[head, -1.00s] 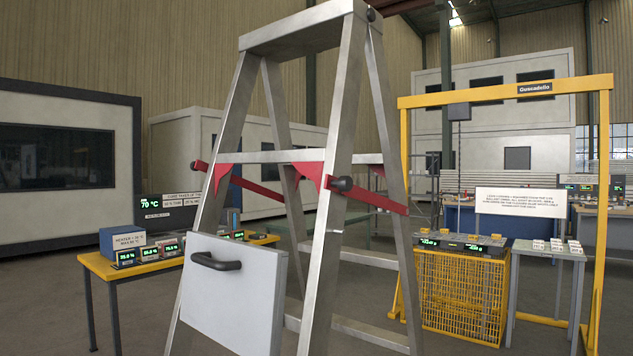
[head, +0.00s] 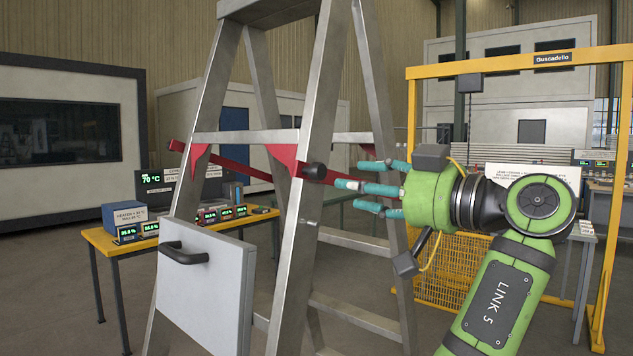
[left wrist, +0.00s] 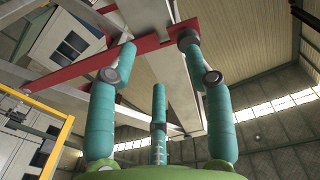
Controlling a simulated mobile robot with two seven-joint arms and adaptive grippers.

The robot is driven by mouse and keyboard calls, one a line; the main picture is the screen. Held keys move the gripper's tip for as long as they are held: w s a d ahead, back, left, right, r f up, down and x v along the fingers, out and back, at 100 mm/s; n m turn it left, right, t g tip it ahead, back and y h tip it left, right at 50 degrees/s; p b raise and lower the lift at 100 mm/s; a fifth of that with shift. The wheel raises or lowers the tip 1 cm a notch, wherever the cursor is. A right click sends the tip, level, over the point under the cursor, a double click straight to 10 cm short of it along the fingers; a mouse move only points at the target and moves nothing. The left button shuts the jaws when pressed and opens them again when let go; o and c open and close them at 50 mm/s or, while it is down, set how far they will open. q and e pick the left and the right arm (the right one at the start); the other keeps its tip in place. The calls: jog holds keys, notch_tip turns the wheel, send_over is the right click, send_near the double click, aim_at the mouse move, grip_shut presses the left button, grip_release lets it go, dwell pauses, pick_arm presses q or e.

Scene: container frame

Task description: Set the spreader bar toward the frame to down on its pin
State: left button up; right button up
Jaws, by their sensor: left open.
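A grey stepladder (head: 335,60) stands in front of me with two red spreader bars. The bar on the yellow frame's side (head: 336,178) starts at a black knob (head: 316,171) on the near right leg and slopes down to the right, its far part hidden by my fingers. A small peg (head: 308,222) sticks out of that leg below the knob. My left gripper (head: 362,186) is open, its teal fingers around or just in front of this bar; contact is unclear. In the left wrist view the red bar (left wrist: 150,44) crosses beyond the fingertips. My right gripper is not in view.
The yellow frame (head: 490,67) stands behind my arm, with a yellow mesh cage (head: 450,275) under it. A grey panel with a black handle (head: 205,275) is on the ladder's left side. A yellow table (head: 103,238) with displays stands at left.

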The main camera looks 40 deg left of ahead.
aim_at(322, 171)
pick_arm(q)
jog(key=s+r+n, duration=0.1)
jog(key=s+r+g, duration=0.1)
jog(key=s, duration=0.1)
jog(key=shift+a+n, duration=0.2)
jog(key=shift+n, duration=0.2)
jog(key=a, duration=0.2)
jog(key=a+p, duration=0.1)
jog(key=a, duration=0.1)
jog(key=a+p, duration=0.1)
jog(key=a, duration=0.1)
jog(key=shift+w+a, duration=0.35)
jog(key=shift+w, duration=0.05)
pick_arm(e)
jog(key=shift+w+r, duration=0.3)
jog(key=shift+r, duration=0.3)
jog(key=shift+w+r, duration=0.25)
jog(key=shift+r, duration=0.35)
pick_arm(q)
grip_shut()
